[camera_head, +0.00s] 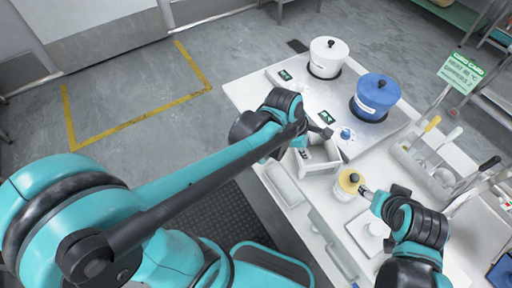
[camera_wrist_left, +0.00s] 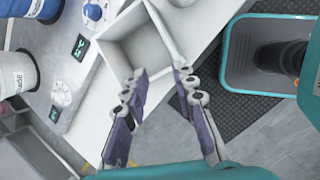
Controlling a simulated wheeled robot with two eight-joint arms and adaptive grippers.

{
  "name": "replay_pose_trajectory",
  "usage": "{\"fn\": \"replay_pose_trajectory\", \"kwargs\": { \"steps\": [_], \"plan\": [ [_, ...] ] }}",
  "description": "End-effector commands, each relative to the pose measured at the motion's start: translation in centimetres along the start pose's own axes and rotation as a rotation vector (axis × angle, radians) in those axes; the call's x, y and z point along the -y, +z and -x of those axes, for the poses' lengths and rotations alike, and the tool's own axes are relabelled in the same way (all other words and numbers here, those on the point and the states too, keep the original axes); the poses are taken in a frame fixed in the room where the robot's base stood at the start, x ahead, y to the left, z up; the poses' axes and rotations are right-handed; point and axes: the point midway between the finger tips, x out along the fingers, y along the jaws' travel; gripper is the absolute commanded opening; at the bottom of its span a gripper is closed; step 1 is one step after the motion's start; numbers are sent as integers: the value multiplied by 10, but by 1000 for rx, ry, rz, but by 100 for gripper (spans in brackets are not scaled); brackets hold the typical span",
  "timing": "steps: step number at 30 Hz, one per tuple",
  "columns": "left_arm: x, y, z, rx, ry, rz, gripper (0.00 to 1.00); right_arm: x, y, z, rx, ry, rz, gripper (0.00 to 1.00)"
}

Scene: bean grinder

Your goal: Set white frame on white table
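The white frame (camera_head: 322,156), an open box-like piece, sits at the near-left part of the white table (camera_head: 252,92). It also shows in the left wrist view (camera_wrist_left: 152,45), tilted in the picture, with its hollow inside facing the camera. My left gripper (camera_head: 306,146) is at its far-left end in the head view. In the wrist view the left gripper's fingers (camera_wrist_left: 160,73) are apart, at the frame's near corner; whether they touch it is unclear. My right gripper (camera_head: 366,190) is beside a jar with a yellow lid (camera_head: 346,188); its finger opening is too small to tell.
A white canister (camera_head: 326,60) and a blue canister (camera_head: 374,98) stand on the table's far part, with small digital displays nearby. A white rack (camera_head: 426,168) with yellow- and black-handled tools is at right. A white tray (camera_head: 368,234) lies near the right arm.

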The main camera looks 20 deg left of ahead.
Motion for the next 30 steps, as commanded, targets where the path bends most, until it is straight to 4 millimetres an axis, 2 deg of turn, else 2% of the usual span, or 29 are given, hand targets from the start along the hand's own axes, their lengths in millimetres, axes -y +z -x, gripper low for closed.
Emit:
{"fn": "replay_pose_trajectory", "kwargs": {
  "steps": [3, 9, 15, 18, 24, 30],
  "plan": [
    [5, -27, 27, -40, 68, -311, 27, 0, 0, 0, 0, 0, 0, 57],
    [18, -69, 63, -162, 145, -877, 27, 0, 0, 0, 0, 0, 0, 57],
    [34, -108, 87, -328, 150, -1409, 27, 0, 0, 0, 0, 0, 0, 57],
    [41, -122, 94, -400, 130, -1609, 27, 0, 0, 0, 0, 0, 0, 57],
    [47, -134, 100, -476, 96, -1815, 27, 0, 0, 0, 0, 0, 0, 57],
    [47, -135, 100, -483, 92, -1837, 27, 0, 0, 0, 0, 0, 0, 57]
  ]
}}
